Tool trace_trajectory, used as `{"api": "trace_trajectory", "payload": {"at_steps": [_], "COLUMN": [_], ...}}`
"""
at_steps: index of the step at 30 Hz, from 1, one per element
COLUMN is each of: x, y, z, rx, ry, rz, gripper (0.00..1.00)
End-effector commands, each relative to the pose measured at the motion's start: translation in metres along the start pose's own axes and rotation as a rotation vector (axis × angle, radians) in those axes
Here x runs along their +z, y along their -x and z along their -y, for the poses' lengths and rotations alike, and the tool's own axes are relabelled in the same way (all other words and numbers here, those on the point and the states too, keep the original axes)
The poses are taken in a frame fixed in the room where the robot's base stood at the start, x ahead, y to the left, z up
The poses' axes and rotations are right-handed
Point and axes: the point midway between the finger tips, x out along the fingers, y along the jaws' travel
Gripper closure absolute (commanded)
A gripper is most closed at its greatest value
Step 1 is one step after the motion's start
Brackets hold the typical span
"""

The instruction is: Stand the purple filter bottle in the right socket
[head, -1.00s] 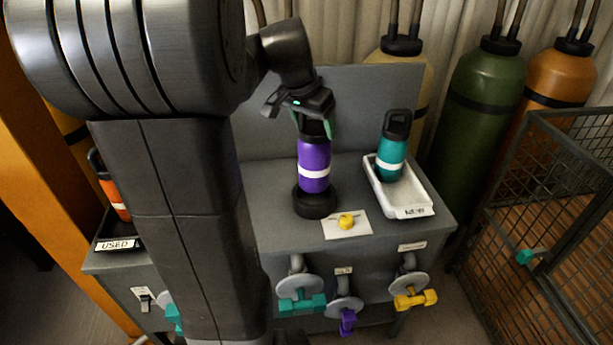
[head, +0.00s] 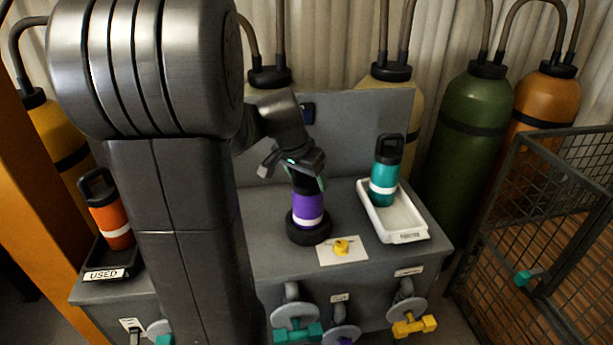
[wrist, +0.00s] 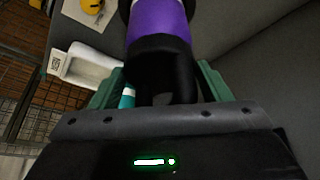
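The purple filter bottle (head: 308,205) stands upright, its base inside the black ring-shaped socket (head: 309,234) on the grey bench. Its white band is just above the ring. My gripper (head: 303,176) is over the bottle's top. In the wrist view, my gripper's green fingers (wrist: 160,82) meet both sides of the black cap (wrist: 160,50), and the purple body (wrist: 158,17) shows beyond it. My arm hides the bench to the left of this socket, so I cannot see another socket.
A teal bottle (head: 384,180) stands in the white NEW tray (head: 408,222) at right. An orange bottle (head: 112,222) is in the black USED tray (head: 106,261) at left. A yellow knob (head: 341,246) sits in front of the socket. Valves line the bench front.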

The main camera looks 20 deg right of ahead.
Motion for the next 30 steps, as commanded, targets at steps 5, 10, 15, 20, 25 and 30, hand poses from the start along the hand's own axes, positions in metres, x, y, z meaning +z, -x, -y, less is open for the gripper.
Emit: {"api": "trace_trajectory", "payload": {"at_steps": [5,10,15,20,25,30], "x": [0.0,0.0,-0.002,-0.002,-0.002,-0.002], "y": [0.0,0.0,0.007,0.036,0.075,0.105], "z": [0.0,0.0,0.0,0.001,0.001,0.001], "rx": [0.0,0.0,-0.001,-0.004,-0.004,-0.003], "ry": [0.0,0.0,0.0,0.0,0.001,0.001], "rz": [0.0,0.0,-0.001,-0.004,-0.004,-0.003], "gripper": [0.08,0.08,0.08,0.08,0.08,0.08]}}
